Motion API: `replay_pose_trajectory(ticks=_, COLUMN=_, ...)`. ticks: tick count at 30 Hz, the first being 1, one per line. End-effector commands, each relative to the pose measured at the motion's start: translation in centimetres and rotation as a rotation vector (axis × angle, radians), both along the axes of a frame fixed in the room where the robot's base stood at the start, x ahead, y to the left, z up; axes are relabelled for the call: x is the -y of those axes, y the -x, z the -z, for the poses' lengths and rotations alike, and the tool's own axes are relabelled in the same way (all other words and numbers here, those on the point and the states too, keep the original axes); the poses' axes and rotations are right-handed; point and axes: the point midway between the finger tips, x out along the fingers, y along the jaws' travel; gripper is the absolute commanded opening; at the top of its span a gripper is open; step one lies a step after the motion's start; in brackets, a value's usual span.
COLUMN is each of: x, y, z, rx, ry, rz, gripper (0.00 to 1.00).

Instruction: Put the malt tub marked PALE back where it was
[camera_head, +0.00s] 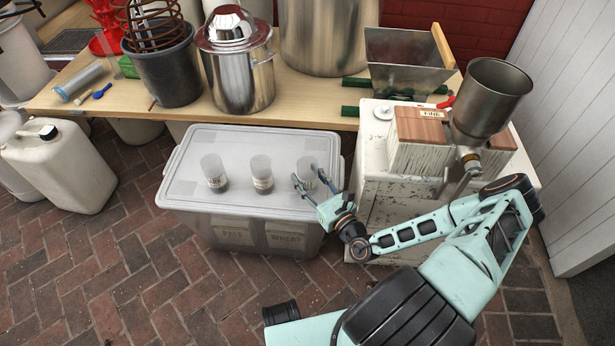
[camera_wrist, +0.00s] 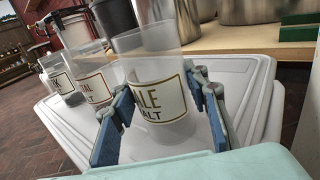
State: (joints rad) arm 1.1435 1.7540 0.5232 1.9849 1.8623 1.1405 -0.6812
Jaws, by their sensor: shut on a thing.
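The malt tub marked PALE (camera_wrist: 150,50) is a clear cylinder with a cream label, and the end of its name and "MALT" show in the wrist view. My gripper (camera_head: 306,188) is shut on it, with blue fingers on both sides of the tub. The tub (camera_head: 306,167) is at the right end of the lidded plastic crate (camera_head: 290,142), at lid level; I cannot tell whether it touches the lid. A middle tub (camera_head: 262,174) and a left tub (camera_head: 213,172) with dark contents stand on the lid, in a row with it.
A wooden bench (camera_head: 318,112) with a steel pot (camera_head: 238,75) and a dark bucket (camera_head: 165,70) runs behind the crate. A worn white cabinet (camera_head: 375,180) with a grain mill (camera_head: 487,100) stands close on the right. The lid's front strip is clear.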

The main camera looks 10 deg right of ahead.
Motion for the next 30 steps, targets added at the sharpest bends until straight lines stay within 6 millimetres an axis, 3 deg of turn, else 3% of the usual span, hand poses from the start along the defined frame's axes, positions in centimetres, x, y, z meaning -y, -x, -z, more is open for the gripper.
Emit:
replay_pose_trajectory(ticks=1, x=0.0, y=0.0, z=0.3, rx=0.000, ry=0.000, rz=0.000, gripper=0.18)
replay_pose_trajectory(ticks=2, x=0.0, y=0.0, z=0.2, rx=0.000, ry=0.000, rz=0.000, gripper=0.45)
replay_pose_trajectory(ticks=6, x=0.0, y=0.0, z=0.2, rx=0.000, ry=0.000, rz=0.000, gripper=0.59)
replay_pose_trajectory(ticks=19, x=0.2, y=0.3, z=-0.1, rx=-0.001, ry=0.001, rz=-0.001, gripper=0.59)
replay_pose_trajectory(ticks=30, x=1.6, y=4.1, z=-0.2, rx=-0.001, ry=0.001, rz=-0.001, gripper=0.59)
